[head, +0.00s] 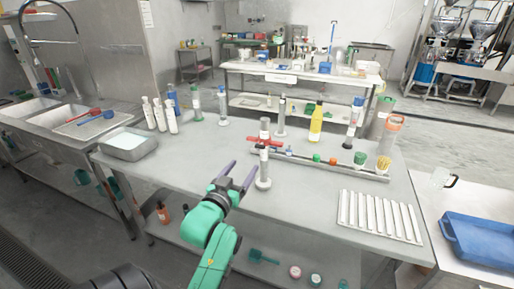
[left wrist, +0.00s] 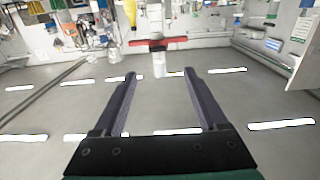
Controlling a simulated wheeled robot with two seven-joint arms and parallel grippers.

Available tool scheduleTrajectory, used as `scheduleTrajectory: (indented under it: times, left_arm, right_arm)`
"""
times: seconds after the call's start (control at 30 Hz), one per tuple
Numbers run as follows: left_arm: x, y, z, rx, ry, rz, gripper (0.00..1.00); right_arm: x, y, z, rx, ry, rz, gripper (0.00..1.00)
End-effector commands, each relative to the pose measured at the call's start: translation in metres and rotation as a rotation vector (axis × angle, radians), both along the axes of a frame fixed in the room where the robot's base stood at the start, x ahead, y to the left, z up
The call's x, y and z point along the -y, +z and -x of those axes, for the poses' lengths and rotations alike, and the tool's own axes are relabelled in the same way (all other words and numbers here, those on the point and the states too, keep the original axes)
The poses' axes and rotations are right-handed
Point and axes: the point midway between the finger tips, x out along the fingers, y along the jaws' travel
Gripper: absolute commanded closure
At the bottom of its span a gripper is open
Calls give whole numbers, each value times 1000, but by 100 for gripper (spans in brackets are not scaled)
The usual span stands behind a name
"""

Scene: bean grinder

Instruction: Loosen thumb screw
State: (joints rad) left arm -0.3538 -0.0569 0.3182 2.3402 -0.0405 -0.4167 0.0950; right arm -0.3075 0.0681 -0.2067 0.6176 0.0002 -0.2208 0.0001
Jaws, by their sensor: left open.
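My left gripper (head: 246,167) is open and empty, its two purple-grey fingers spread just left of a small post on a round grey base (head: 264,183). A red cross-handle (head: 264,139) shows at a taller grey post behind it. In the left wrist view the red handle (left wrist: 174,41) with a pale cylinder (left wrist: 159,66) below it appears beyond and between the open fingers (left wrist: 160,76). The gap between the fingers is empty. The thumb screw is too small to tell apart from the red-handled part. My right gripper is not in view.
A slotted white tray (head: 380,218) lies at the right of the grey table (head: 310,205). A rack (head: 330,165) with coloured knobs runs behind the post. White bottles (head: 160,115) and a metal tray (head: 128,145) stand at the left. The table's front middle is clear.

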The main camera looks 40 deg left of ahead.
Motion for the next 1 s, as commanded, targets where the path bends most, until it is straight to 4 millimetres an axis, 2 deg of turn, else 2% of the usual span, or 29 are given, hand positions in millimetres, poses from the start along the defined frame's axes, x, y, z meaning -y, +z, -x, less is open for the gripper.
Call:
scheduleTrajectory:
  times: [0.03,0.2,0.4,0.53,0.77,0.83,0.97,1.0]
  left_arm:
    - [-4,5,-13,3,-1,-1,25]
    - [-20,6,-58,3,-1,-1,25]
    - [-34,3,-99,1,-1,1,25]
    - [-38,1,-111,0,-1,0,25]
    - [-38,0,-113,0,-2,-1,25]
    - [-38,0,-112,0,-2,-1,44]
    - [-38,0,-112,0,-2,0,94]
    - [-38,0,-112,0,-2,0,100]
  right_arm:
    - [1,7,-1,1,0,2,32]
    - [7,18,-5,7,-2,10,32]
    - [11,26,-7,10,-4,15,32]
    - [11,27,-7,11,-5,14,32]
    - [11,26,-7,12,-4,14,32]
    - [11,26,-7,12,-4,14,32]
    - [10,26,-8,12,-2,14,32]
    - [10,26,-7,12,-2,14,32]
